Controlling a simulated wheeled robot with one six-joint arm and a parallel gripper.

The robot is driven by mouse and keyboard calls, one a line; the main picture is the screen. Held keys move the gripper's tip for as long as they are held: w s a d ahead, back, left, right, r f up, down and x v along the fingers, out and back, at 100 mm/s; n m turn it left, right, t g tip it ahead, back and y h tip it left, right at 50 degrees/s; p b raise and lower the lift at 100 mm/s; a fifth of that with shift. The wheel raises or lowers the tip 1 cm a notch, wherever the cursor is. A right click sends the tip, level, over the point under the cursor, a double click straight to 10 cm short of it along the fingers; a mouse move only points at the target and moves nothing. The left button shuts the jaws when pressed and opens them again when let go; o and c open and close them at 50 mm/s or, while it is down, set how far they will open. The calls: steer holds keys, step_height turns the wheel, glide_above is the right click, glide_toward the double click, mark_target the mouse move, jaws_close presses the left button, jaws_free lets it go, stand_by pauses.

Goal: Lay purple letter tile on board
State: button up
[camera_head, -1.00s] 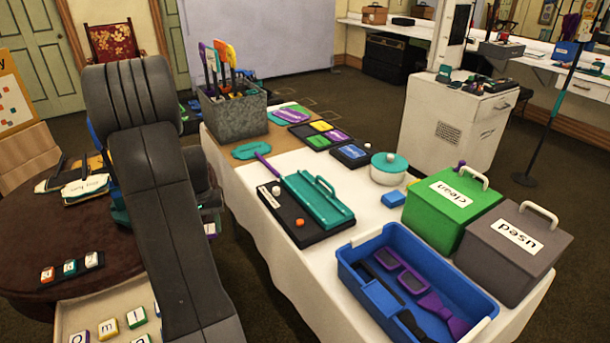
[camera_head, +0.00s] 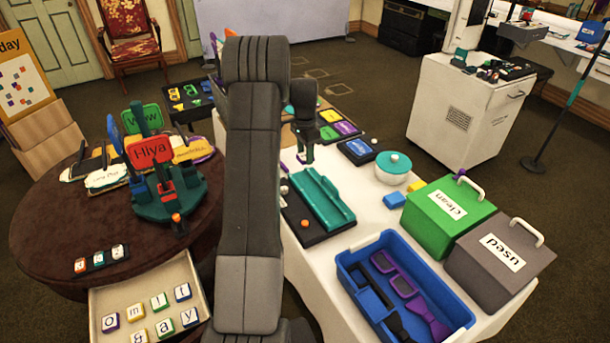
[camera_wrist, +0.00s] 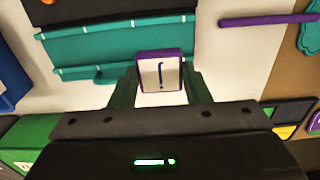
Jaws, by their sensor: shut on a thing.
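In the wrist view, my gripper (camera_wrist: 160,90) is shut on a purple-edged letter tile (camera_wrist: 159,75). The tile's pale face with one dark, stroke-like letter is turned to the camera. In the head view, my gripper (camera_head: 306,150) points down over the white-covered table, behind the teal rack; the tile is too small to make out there. The teal rack (camera_head: 321,200) lies on a black board (camera_head: 300,220); the rack also shows in the wrist view (camera_wrist: 110,45), beyond the tile. The tile appears apart from the rack. I cannot tell which board the task names.
A blue bin (camera_head: 455,307) with purple and black tools, a green box (camera_head: 440,210), a grey box (camera_head: 495,265) and a lidded white pot (camera_head: 393,168) crowd the table's right. A round table (camera_head: 50,225) and a drawer (camera_head: 115,296) of letter tiles are at left.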

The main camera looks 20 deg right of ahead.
mark_target(305, 182)
steer(key=shift+f+p, duration=0.6)
steer(key=shift+f, duration=4.2)
steer(key=o, duration=0.9)
steer(key=shift+o, duration=0.2)
step_height(305, 182, up, 12)
steer(key=shift+r+b, duration=0.2)
steer(key=shift+b, duration=0.75)
